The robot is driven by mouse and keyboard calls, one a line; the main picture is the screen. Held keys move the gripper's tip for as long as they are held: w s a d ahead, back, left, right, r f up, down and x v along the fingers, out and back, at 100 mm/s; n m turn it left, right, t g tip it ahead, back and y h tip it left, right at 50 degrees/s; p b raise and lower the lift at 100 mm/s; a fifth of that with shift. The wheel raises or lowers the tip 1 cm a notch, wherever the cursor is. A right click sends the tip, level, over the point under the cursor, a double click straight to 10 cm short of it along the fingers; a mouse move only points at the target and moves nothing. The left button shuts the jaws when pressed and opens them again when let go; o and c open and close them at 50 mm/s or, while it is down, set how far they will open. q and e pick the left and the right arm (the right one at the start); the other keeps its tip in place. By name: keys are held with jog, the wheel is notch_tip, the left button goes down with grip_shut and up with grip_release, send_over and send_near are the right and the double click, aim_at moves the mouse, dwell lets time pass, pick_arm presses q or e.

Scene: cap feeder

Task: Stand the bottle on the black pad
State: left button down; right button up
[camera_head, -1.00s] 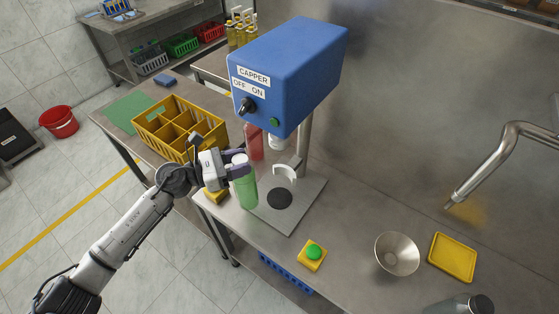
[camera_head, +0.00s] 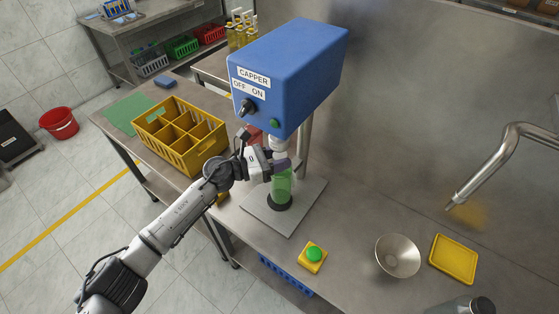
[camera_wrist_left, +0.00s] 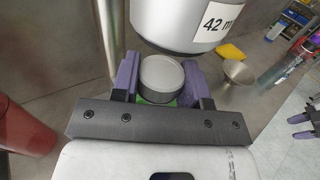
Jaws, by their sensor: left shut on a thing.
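The green bottle (camera_head: 282,186) stands upright over the black pad (camera_head: 279,205) on the capper's grey base plate. Its foot overlaps the pad, with a dark rim of pad showing around it; I cannot tell for certain whether it touches. My left gripper (camera_head: 281,164) is shut on the bottle's upper part. In the left wrist view the bottle's round grey top (camera_wrist_left: 161,76) sits between the purple fingers, with a little green below it. My right gripper (camera_wrist_left: 300,126) shows small at the right edge of that view, its purple fingertips apart and empty.
The blue capper (camera_head: 290,75) hangs above the bottle; its head, labelled 42 mm (camera_wrist_left: 185,20), is close over the bottle's top. A red bottle (camera_wrist_left: 22,115) stands nearby. A yellow divided crate (camera_head: 180,137) is left, a green button (camera_head: 314,254) in front, a metal funnel (camera_head: 397,255) right.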

pick_arm(q)
jog(key=shift+f, duration=0.55)
jog(key=shift+f, duration=0.15)
jog(key=c, duration=0.6)
grip_release()
jog(key=v, duration=1.2)
